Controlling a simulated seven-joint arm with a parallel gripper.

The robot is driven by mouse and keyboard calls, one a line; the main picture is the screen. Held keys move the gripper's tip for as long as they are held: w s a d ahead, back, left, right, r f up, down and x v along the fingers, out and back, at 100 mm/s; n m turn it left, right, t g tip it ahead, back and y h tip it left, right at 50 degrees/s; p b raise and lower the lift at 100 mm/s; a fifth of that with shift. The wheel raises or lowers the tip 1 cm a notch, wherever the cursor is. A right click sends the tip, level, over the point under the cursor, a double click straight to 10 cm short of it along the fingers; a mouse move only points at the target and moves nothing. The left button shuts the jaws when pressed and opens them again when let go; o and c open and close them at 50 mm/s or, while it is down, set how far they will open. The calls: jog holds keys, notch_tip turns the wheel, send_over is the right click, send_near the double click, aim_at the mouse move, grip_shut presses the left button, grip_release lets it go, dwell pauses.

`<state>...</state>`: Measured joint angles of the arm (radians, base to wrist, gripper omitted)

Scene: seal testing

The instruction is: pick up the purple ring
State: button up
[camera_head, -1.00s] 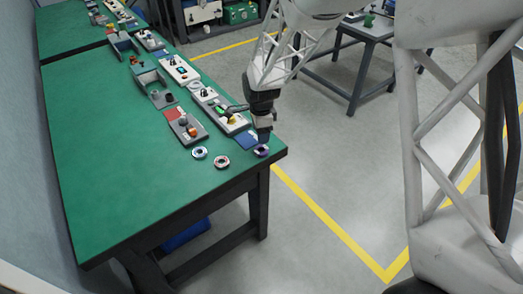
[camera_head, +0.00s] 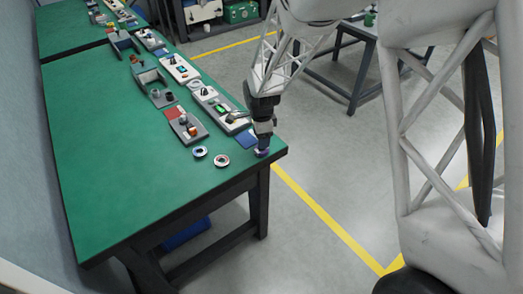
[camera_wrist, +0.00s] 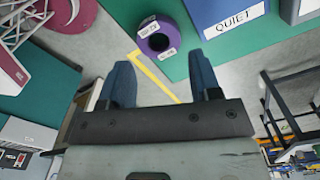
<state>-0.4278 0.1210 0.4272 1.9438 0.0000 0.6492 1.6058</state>
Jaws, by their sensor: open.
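The purple ring (camera_head: 262,153) lies on the green table (camera_head: 130,180) near its front right corner, partly hidden by my gripper in the head view. In the wrist view the purple ring (camera_wrist: 156,38) carries white labels and lies beyond the fingertips, roughly midway between their lines. My gripper (camera_head: 264,143) is right above the ring in the head view. In the wrist view its two blue fingers (camera_wrist: 160,58) are spread apart with nothing between them.
Two other rings, a blue-centred one (camera_head: 200,152) and a reddish one (camera_head: 222,160), lie to the left. A blue block labelled QUIET (camera_wrist: 228,14) is close by the purple ring. Several fixtures, including a grey one (camera_head: 186,126), stand behind. The front left tabletop is clear.

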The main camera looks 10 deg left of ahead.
aim_at(261, 152)
jog(key=shift+f, duration=2.55)
jog(key=shift+c, duration=0.4)
jog(key=c, duration=0.6)
jog(key=shift+r, duration=0.2)
jog(key=shift+r, duration=0.8)
jog(key=shift+s+d+r, duration=0.1)
jog(key=shift+s+r, duration=0.1)
jog(key=shift+r, duration=0.7)
jog(key=s+d, duration=0.3)
jog(key=s, duration=0.4)
jog(key=s+d+r, duration=0.1)
jog(key=s+d, duration=0.2)
jog(key=s, duration=0.4)
jog(key=shift+s+d+r, duration=0.15)
jog(key=shift+s, duration=0.05)
